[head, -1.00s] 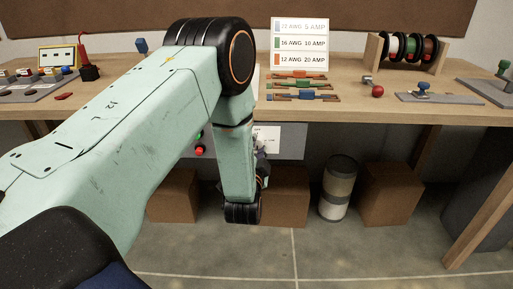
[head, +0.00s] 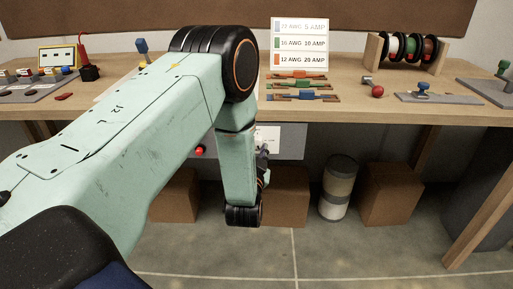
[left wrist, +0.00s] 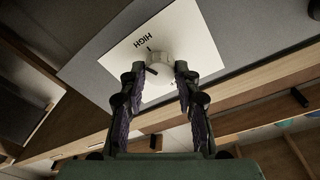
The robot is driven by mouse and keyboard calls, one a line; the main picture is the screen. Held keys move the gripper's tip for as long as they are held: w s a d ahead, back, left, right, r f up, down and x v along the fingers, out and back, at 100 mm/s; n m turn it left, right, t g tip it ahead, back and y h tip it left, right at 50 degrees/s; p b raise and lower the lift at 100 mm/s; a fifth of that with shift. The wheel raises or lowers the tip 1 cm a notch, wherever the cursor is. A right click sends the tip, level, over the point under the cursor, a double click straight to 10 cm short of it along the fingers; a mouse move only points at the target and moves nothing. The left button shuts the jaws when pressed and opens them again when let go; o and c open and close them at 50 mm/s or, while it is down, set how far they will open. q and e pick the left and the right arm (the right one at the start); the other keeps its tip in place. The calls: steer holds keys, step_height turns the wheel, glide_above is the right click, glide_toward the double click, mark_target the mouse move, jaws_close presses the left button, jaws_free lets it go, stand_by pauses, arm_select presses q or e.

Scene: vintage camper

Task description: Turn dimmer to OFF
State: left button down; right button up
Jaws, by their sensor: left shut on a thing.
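The dimmer knob (left wrist: 159,66) is round and white, with a dark mark at its edge. In the left wrist view it sits on a white plate (left wrist: 185,27), and the word HIGH reads beside it. My left gripper (left wrist: 160,75) is shut on the knob, one finger on each side. In the head view the left gripper (head: 264,167) is mostly hidden behind my own arm, in front of the grey panel (head: 292,140) under the bench. The knob is hidden there. My right gripper is in neither current view.
The wooden workbench (head: 345,108) overhangs the panel. A red button (head: 200,150) shows left of my forearm. Cardboard boxes (head: 287,197) and a drum (head: 338,188) stand beneath. A sign (head: 300,44) and wire spools (head: 410,48) are on the bench top.

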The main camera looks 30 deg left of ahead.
arm_select(q)
steer(key=shift+w+d+n+g+y+b, duration=0.15)
steer(key=shift+n+g+y, duration=0.25)
steer(key=shift+n, duration=5.2)
steer(key=shift+s+a+n+g+y+b, duration=0.15)
steer(key=shift+n+g+y, duration=0.3)
steer(key=shift+n, duration=5.15)
steer(key=shift+w+d+n+g+y+b, duration=0.2)
steer(key=shift+n+y, duration=0.35)
steer(key=shift+n, duration=5.05)
steer(key=c, duration=2.1)
jaws_free()
steer(key=shift+s, duration=0.1)
steer(key=o, duration=1.1)
steer(key=shift+o, duration=0.2)
